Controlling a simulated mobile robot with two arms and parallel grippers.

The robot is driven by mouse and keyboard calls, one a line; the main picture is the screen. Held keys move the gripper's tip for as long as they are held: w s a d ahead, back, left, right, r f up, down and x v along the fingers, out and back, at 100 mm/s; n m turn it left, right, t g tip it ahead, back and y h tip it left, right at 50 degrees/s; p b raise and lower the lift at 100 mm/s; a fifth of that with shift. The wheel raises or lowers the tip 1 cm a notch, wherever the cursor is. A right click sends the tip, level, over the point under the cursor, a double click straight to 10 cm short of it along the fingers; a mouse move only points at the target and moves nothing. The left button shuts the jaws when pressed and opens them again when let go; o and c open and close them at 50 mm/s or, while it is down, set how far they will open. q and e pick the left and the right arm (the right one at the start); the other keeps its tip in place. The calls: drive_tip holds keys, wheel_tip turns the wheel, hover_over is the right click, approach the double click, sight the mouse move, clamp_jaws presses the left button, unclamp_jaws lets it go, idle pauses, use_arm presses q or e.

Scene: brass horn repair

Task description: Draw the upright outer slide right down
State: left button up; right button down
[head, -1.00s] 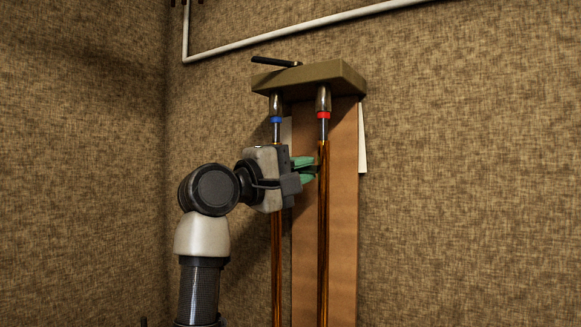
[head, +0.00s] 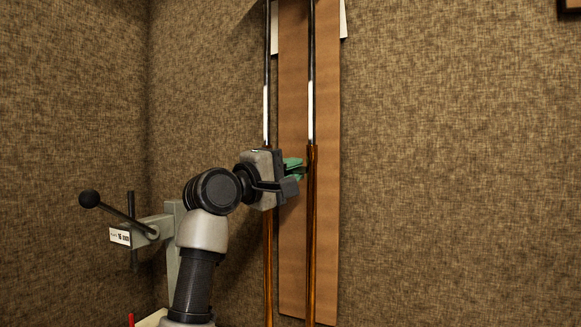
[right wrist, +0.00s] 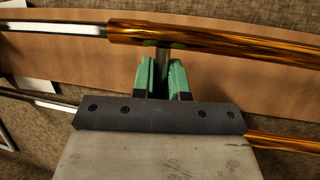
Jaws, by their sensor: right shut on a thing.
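The outer slide (head: 312,235) is a pair of upright brass tubes. They sit around two silver inner slide tubes (head: 310,100), which show bare above the brass. In the right wrist view, the outer slide (right wrist: 215,43) runs across the top, with a silver inner tube (right wrist: 55,28) coming out at its left end. My right gripper (head: 299,170) is near the upper ends of the brass tubes. In the right wrist view its green fingers (right wrist: 163,76) are shut on a short metal cross-bar of the outer slide. The slide's lower ends are out of view. My left gripper is not in view.
A brown board (head: 293,200) stands behind the tubes against the fabric wall (head: 450,150). A grey clamp-like device (head: 165,225) with a black ball-ended lever stands at the left. The space right of the board looks clear.

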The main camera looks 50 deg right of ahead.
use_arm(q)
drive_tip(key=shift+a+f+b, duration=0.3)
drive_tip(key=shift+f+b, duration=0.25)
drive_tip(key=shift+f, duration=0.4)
use_arm(e)
wheel_tip(320, 180, down, 2)
drive_tip(key=shift+f, duration=0.3)
drive_tip(key=c, duration=1.2)
unclamp_jaws()
drive_tip(key=shift+a, duration=0.1)
drive_tip(key=shift+o, duration=0.2)
drive_tip(key=shift+w, duration=0.1)
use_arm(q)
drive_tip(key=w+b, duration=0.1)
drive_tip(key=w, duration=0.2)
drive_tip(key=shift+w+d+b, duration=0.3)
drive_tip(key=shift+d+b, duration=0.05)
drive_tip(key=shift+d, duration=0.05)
use_arm(e)
drive_tip(key=v, duration=1)
drive_tip(key=shift+a, duration=0.4)
